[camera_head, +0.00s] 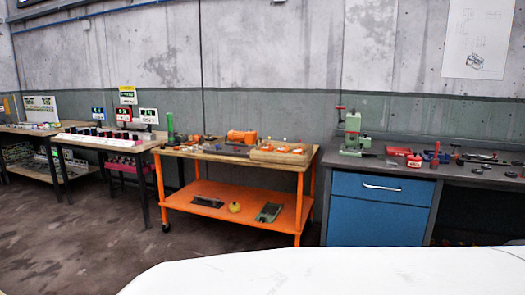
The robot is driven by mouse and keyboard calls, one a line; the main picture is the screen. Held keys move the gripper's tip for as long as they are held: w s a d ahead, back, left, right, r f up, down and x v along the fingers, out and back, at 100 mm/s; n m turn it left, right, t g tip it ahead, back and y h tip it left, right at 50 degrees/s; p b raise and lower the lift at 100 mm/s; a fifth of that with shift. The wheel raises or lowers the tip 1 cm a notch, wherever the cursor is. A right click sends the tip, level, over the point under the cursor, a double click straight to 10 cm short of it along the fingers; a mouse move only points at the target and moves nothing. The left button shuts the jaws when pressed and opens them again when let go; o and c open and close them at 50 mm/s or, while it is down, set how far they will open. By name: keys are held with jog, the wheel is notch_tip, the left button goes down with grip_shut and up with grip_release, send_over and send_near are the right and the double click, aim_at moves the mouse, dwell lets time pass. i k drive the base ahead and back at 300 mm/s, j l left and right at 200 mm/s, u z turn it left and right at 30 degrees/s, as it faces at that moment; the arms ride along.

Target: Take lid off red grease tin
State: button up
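Several small red things sit on the dark bench top at the right: a flat red piece (398,150), a red block (414,160) and a red upright piece (435,156). They are too small for me to tell which, if any, is the red grease tin, or to make out a lid. My gripper is not in view.
A green press (352,135) stands on the dark workbench (478,168) with blue drawers (378,208). An orange trolley (240,210) with a wooden top stands left of it. Desks with small items (95,138) are farther left. Open floor (90,235) lies in front.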

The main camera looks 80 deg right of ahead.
aim_at(412, 158)
jog(key=z, duration=3.7)
jog(key=i+j+z, duration=0.1)
jog(key=i+j, duration=0.3)
jog(key=i, duration=0.35)
jog(key=i+j+z, duration=0.15)
jog(key=i+j, duration=0.3)
jog(key=i, duration=0.3)
jog(key=i+j+z, duration=0.1)
jog(key=i+j, duration=0.4)
jog(key=i, duration=0.25)
jog(key=i+j+z, duration=0.15)
jog(key=i+j, duration=0.45)
jog(key=i, duration=0.1)
